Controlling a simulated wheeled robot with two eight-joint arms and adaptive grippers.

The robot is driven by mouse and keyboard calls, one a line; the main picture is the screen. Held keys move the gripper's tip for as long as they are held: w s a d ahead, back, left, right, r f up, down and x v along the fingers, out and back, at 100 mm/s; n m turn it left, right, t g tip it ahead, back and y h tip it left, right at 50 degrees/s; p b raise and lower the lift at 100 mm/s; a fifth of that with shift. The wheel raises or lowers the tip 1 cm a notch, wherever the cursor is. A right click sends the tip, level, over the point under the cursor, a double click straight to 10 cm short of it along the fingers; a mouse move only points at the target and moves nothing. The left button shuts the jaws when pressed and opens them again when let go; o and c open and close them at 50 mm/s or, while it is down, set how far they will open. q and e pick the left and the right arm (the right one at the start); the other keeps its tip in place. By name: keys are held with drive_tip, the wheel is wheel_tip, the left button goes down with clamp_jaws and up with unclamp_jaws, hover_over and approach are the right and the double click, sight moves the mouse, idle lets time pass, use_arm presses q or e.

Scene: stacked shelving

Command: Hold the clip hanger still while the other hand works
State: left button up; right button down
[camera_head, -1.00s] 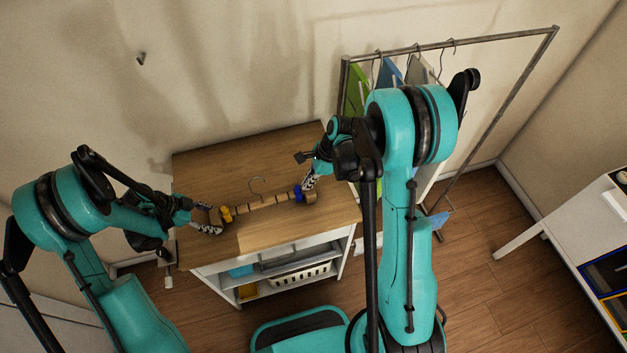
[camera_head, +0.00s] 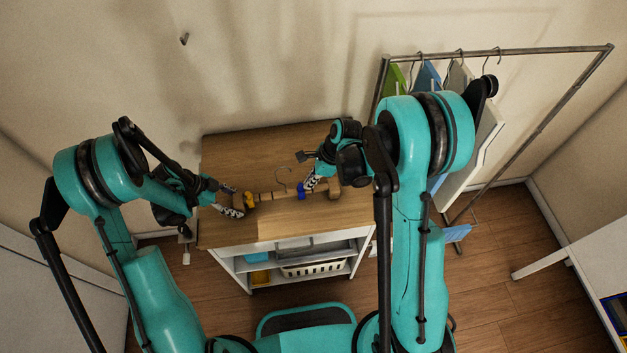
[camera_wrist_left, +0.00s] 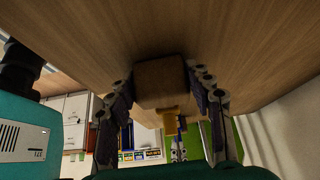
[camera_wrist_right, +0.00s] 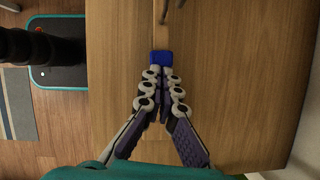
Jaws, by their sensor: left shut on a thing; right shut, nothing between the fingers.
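The clip hanger lies over the wooden cabinet top, with a wooden bar (camera_head: 272,196), a thin metal hook (camera_head: 284,178), a yellow clip (camera_head: 249,200) at its left and a blue clip (camera_head: 301,190) at its right. My left gripper (camera_head: 238,205) is shut on the hanger's left end. In the left wrist view the bar's block-like end (camera_wrist_left: 160,82) sits between the fingers, with the yellow clip (camera_wrist_left: 170,122) beyond. My right gripper (camera_head: 309,184) is shut and empty at the blue clip. In the right wrist view its closed fingertips (camera_wrist_right: 161,72) are right beside the blue clip (camera_wrist_right: 161,58).
The cabinet top (camera_head: 270,155) is otherwise clear. Its shelf below holds a white basket (camera_head: 312,268). At the right a metal rack (camera_head: 500,52) carries several hangers with green, blue and white items. A white table (camera_head: 590,250) stands at far right.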

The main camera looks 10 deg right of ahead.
sight(318, 190)
drive_tip(key=d, duration=0.4)
drive_tip(key=shift+s+d, duration=0.2)
drive_tip(key=shift+s, duration=0.15)
drive_tip(key=v, duration=0.9)
drive_tip(key=shift+r, duration=0.5)
drive_tip(key=shift+a, duration=0.1)
use_arm(q)
drive_tip(key=o, duration=0.8)
drive_tip(key=shift+a+r, duration=0.1)
drive_tip(key=shift+a, duration=0.05)
drive_tip(key=shift+v, duration=3.1)
